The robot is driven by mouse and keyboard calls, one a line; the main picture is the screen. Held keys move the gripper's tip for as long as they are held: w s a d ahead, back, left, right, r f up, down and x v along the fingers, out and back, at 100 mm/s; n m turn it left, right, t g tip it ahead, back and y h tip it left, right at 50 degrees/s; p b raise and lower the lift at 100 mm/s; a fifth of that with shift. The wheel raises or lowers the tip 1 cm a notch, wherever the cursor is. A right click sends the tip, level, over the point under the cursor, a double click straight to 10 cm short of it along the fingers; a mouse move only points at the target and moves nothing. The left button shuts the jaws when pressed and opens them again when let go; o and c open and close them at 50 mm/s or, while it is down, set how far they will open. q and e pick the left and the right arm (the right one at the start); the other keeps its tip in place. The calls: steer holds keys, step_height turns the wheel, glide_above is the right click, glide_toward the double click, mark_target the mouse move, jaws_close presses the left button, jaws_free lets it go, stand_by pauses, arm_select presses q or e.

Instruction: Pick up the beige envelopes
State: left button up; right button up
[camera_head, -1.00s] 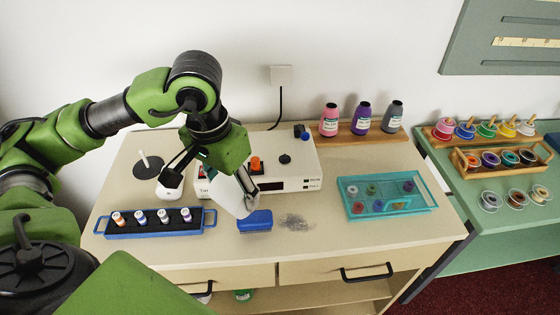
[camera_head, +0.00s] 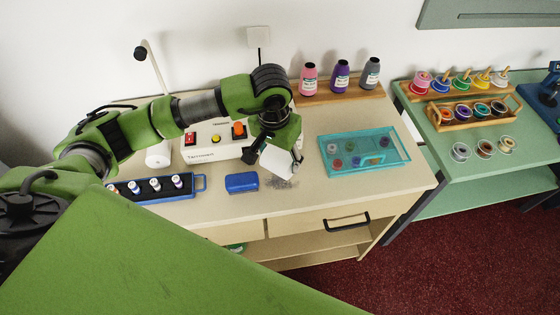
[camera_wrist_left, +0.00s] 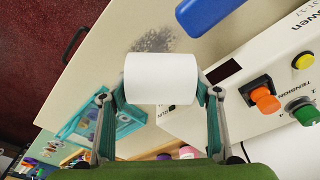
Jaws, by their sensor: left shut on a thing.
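No beige envelopes can be made out in either view. My left gripper (camera_head: 275,146) is shut on a white roll-like thing (camera_head: 277,161), held above the counter to the right of the blue block. In the left wrist view this white thing (camera_wrist_left: 160,78) sits between the two fingers of the gripper (camera_wrist_left: 160,98). Its far side is hidden. My right gripper is not in view.
A grey smudge (camera_head: 281,184) marks the counter (camera_head: 300,205) near the blue block (camera_head: 242,183). A control box (camera_head: 208,155) stands behind, a blue tray (camera_head: 200,184) to the left, a teal tray (camera_head: 331,169) to the right. The counter's front right is clear.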

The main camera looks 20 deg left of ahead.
mark_target(281, 165)
arm_select(q)
step_height(281, 165, down, 3)
steer(key=shift+w+d+p, duration=0.1)
steer(key=shift+d+p, duration=0.05)
steer(key=shift+p, duration=0.85)
steer(key=shift+f, duration=0.2)
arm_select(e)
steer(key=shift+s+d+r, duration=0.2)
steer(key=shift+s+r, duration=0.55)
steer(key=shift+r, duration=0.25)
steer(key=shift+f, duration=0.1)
arm_select(q)
steer(key=shift+f+b, duration=0.2)
steer(key=shift+b, duration=0.15)
steer(key=o, duration=1.2)
steer(key=shift+r, duration=0.1)
steer(key=shift+c, duration=0.2)
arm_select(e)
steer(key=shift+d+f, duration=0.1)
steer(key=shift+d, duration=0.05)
